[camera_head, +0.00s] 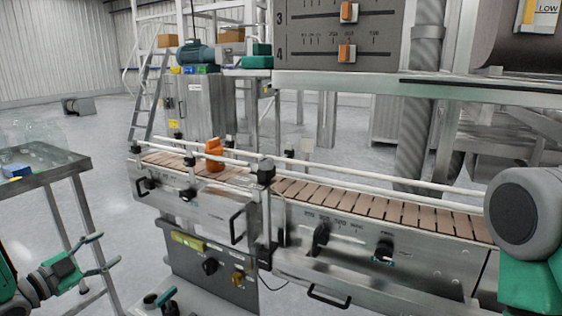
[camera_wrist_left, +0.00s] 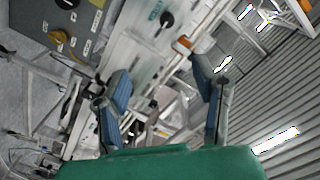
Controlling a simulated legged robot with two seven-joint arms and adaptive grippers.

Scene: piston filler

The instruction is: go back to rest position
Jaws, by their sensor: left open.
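My left gripper (camera_head: 103,254) is at the lower left of the head view. It is open and empty, left of the conveyor machine and in front of the steel table's legs. Its two spread fingers (camera_wrist_left: 165,100) also show in the left wrist view, with nothing held between them. My right arm (camera_head: 530,225) comes in at the right edge in front of the conveyor; its gripper is out of view.
The conveyor (camera_head: 390,211) with guide rails runs across the middle, carrying an orange bottle (camera_head: 214,155). A steel table (camera_head: 45,170) stands at the left with a blue item (camera_head: 16,171). A control panel (camera_head: 340,35) hangs above. Open floor lies behind.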

